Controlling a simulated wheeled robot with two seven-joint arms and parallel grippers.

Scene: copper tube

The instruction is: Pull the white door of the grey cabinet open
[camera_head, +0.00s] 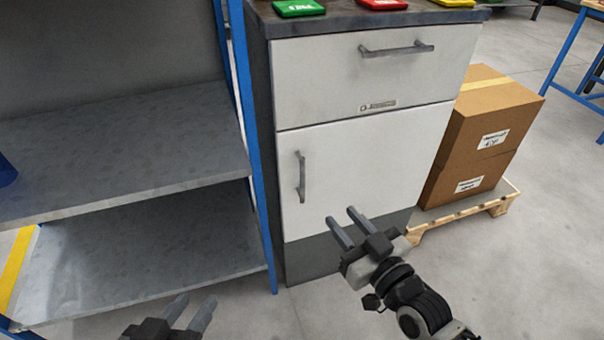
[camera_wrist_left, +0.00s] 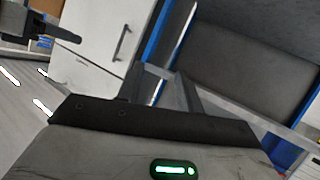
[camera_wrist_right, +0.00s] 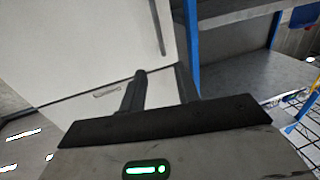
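The white door (camera_head: 360,170) is the lower front of the grey cabinet (camera_head: 258,110) and looks shut, flush under a white drawer. Its upright grey handle (camera_head: 302,177) is near the door's left edge. The handle also shows in the left wrist view (camera_wrist_left: 122,42) and in the right wrist view (camera_wrist_right: 161,28). My right gripper (camera_head: 344,220) is open and empty, to the right of and lower than the handle in the head view. My left gripper (camera_head: 188,306) is open and empty at the bottom edge, left of the cabinet. Neither gripper touches the handle.
The white drawer (camera_head: 350,75) has a horizontal handle (camera_head: 396,49). A grey shelf rack (camera_head: 130,140) with blue posts stands close on the left. Stacked cardboard boxes (camera_head: 480,130) on a wooden pallet (camera_head: 490,208) stand on the right. Floor in front is clear.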

